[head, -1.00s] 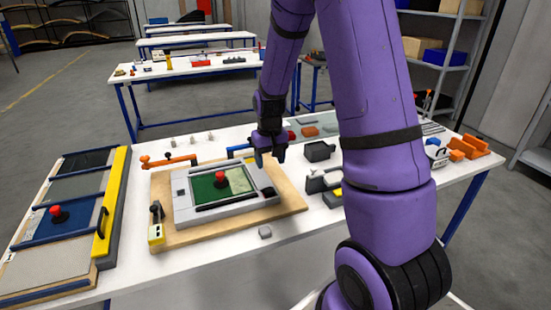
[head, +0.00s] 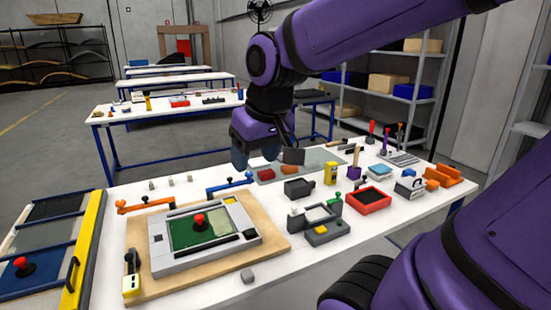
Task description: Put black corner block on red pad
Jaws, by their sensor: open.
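My gripper (head: 266,158) is open above the back of the white table, with its fingers spread and pointing down near the grey-green mat. I see nothing held between them. A black block-like piece with a hollowed top (head: 298,189) sits on the table to the right of and nearer than the gripper; I cannot tell surely whether it is the black corner block. A square red-rimmed piece with a dark middle (head: 368,211) lies flat farther right; it may be the red pad. No block shows on it.
A grey fixture (head: 165,258) with a green panel and red knob sits on a wooden board at left. A yellow block (head: 331,174), a grey device (head: 325,233) and orange pieces (head: 443,176) stand about.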

